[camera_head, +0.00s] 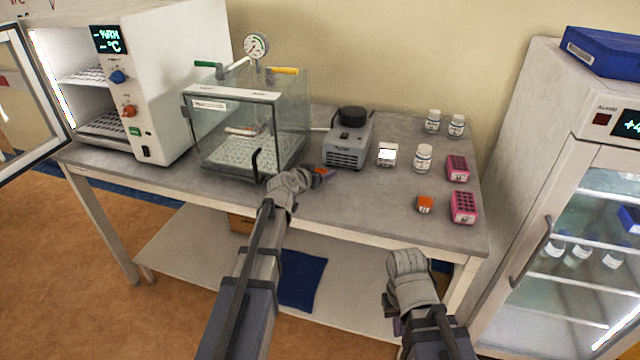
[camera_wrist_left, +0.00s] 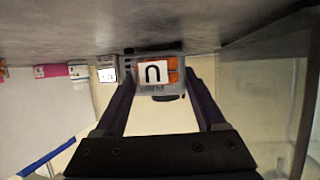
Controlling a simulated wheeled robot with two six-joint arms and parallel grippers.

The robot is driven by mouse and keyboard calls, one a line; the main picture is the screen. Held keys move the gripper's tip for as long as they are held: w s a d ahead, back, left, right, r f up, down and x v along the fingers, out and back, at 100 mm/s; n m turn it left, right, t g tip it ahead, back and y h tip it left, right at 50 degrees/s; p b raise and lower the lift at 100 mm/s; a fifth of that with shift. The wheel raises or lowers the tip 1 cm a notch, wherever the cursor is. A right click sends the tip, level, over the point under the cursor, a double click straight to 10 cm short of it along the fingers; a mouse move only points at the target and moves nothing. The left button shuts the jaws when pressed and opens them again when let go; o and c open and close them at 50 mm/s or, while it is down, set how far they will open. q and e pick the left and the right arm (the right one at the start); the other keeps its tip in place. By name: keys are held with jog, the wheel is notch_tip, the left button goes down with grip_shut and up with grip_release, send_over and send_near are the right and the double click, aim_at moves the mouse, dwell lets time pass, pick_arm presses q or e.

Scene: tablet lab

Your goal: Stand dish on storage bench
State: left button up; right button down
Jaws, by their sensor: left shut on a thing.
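My left gripper (camera_head: 316,173) is over the front of the grey bench, just right of the glass chamber. It is shut on a small orange dish (camera_head: 323,170), largely hidden by the wrist in the head view. In the left wrist view the dish (camera_wrist_left: 173,76) sits between the fingertips (camera_wrist_left: 158,82), with a white label bearing a dark letter facing the camera. The storage bench (camera_head: 360,205) has a bare grey top here. My right gripper (camera_head: 396,322) is low in front of the bench; its fingers are mostly hidden.
A glass chamber (camera_head: 228,140) and grey pump (camera_head: 345,150) stand behind the left gripper. A small scale (camera_head: 387,154), white bottles (camera_head: 423,158), pink racks (camera_head: 463,207) and an orange block (camera_head: 425,204) occupy the right. Bench front between gripper and orange block is clear.

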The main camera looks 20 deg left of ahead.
pick_arm(q)
jog(key=shift+f+b, duration=1.15)
jog(key=shift+f, duration=0.35)
jog(key=shift+f, duration=0.1)
jog(key=shift+f, duration=0.15)
jog(key=o, duration=1.4)
jog(key=shift+c, duration=0.2)
jog(key=shift+s+r, duration=0.1)
jog(key=shift+r, duration=0.3)
jog(key=p+v, duration=0.4)
jog(key=v, duration=0.7)
jog(key=shift+s+a+r+p, duration=0.1)
jog(key=shift+s+p, duration=0.2)
jog(key=shift+s, duration=0.05)
